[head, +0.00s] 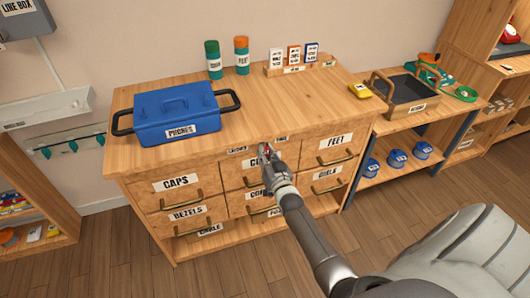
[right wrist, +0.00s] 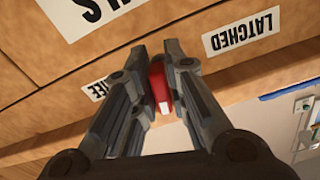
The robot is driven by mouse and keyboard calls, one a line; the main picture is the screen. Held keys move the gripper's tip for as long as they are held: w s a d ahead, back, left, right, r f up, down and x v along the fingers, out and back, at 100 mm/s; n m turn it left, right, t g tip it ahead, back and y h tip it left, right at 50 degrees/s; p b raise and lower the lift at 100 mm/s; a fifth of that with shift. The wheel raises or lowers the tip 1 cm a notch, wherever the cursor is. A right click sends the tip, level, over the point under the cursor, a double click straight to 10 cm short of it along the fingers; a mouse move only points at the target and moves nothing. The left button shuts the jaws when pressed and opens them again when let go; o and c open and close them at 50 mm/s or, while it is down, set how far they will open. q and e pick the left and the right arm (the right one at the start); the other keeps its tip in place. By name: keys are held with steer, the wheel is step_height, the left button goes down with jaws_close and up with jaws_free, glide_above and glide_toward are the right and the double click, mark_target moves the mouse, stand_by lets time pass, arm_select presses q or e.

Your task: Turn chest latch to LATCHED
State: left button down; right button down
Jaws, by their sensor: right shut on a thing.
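A wooden drawer chest (head: 330,95) stands against the wall. Its front has a red latch (right wrist: 157,88) with a white mark, just above the upper middle drawer. My right gripper (head: 265,149) is at the latch in the head view. In the right wrist view its two fingers (right wrist: 163,85) are shut on the red latch, one on each side. In this upside-down view, a LATCHED label (right wrist: 240,38) is on the upper right and a partly hidden label (right wrist: 97,88) ending in "EE" is on the left. My left gripper is not in view.
Drawer handles (head: 340,160) stick out. A shelf with blue jars (head: 396,158) is on the right.

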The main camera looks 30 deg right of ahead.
steer(key=n, duration=0.5)
steer(key=shift+d+f+n, duration=0.1)
steer(key=shift+n, duration=0.2)
steer(key=n, duration=0.5)
steer(key=shift+s+d+n+b, duration=0.1)
steer(key=shift+d+n+b, duration=0.05)
steer(key=shift+n+b, duration=0.2)
steer(key=c, duration=1.8)
jaws_free()
steer(key=shift+s, duration=0.1)
steer(key=v, duration=1.1)
steer(key=shift+s, duration=0.4)
